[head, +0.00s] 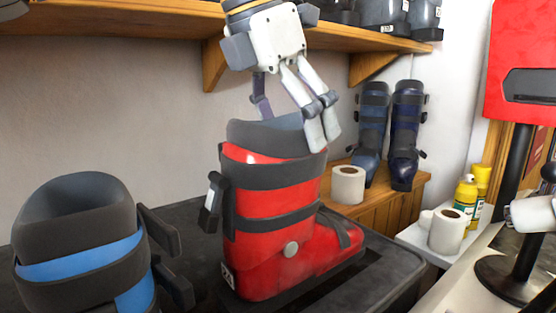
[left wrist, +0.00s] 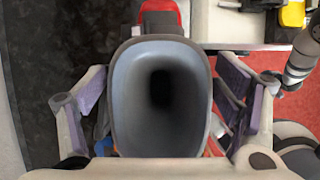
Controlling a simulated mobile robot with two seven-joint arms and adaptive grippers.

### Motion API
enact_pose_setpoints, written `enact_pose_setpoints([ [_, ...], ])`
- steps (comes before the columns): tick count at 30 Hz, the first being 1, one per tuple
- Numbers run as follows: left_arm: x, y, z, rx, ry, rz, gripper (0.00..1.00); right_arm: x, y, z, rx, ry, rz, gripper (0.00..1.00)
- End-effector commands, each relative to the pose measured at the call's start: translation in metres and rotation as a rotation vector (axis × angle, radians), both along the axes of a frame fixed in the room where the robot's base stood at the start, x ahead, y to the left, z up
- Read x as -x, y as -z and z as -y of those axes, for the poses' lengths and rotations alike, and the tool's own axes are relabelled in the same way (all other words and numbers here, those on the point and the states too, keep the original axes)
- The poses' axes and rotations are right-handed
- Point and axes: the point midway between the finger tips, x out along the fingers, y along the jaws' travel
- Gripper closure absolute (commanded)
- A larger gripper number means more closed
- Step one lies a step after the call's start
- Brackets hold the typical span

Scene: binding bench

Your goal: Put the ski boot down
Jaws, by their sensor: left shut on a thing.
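The red ski boot (head: 270,243), with black straps and a grey cuff, is upright on or just above the dark bench top, toe to the right. I cannot tell whether its sole touches. My left gripper (head: 292,118) comes down from above and is shut on the boot's upper cuff. In the left wrist view, the fingers of my left gripper (left wrist: 160,110) lie on both sides of the boot's open grey top (left wrist: 160,52).
A blue-and-black boot (head: 85,262) stands at the front left of the dark bench (head: 395,268). Blue boots (head: 372,128), paper rolls (head: 347,185) and yellow bottles (head: 466,192) are behind and right. A wooden shelf (head: 130,19) overhangs the back. A red-headed machine (head: 522,70) stands right.

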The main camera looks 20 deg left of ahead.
Motion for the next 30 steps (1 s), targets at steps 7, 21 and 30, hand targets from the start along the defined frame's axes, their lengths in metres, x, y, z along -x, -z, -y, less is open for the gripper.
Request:
enact_pose_setpoints([
  [7,-0.002,0.016,-0.016,0.004,0.0,0.006,0.78,-0.002,-0.002,0.0,-0.001,0.0,0.009,0.6],
  [21,-0.004,0.05,-0.019,0.004,-0.001,0.008,0.78,-0.004,-0.004,0.0,0.0,0.0,0.016,0.6],
  [30,-0.003,0.055,-0.019,0.001,0.0,0.002,0.0,-0.004,-0.003,0.0,0.0,0.0,0.016,0.6],
])
